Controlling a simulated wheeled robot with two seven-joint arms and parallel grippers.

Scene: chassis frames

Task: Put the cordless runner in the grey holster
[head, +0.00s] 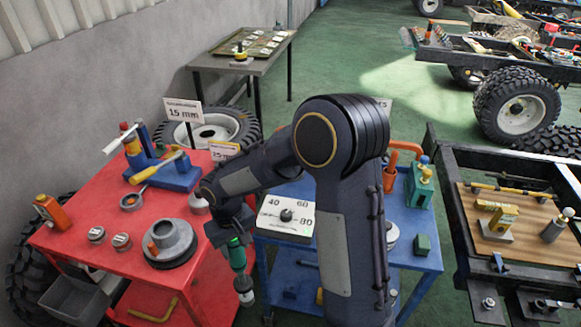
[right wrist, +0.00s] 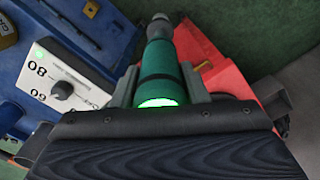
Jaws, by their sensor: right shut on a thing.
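The cordless runner (head: 237,258) is a green cylindrical tool with a dark lower part and a pale end. My right gripper (head: 232,238) is shut around its body and holds it pointing down, by the gap between the red and blue carts. In the right wrist view the runner (right wrist: 160,75) sits between both fingers, with a lit green ring at its near end. My left gripper is out of view.
The red cart (head: 75,237) carries a blue fixture (head: 172,172), small round parts and an orange bottle (head: 52,212). A grey bin (head: 75,302) hangs at its side. The blue cart carries a white dial box (head: 288,216). My right arm hides part of the blue cart.

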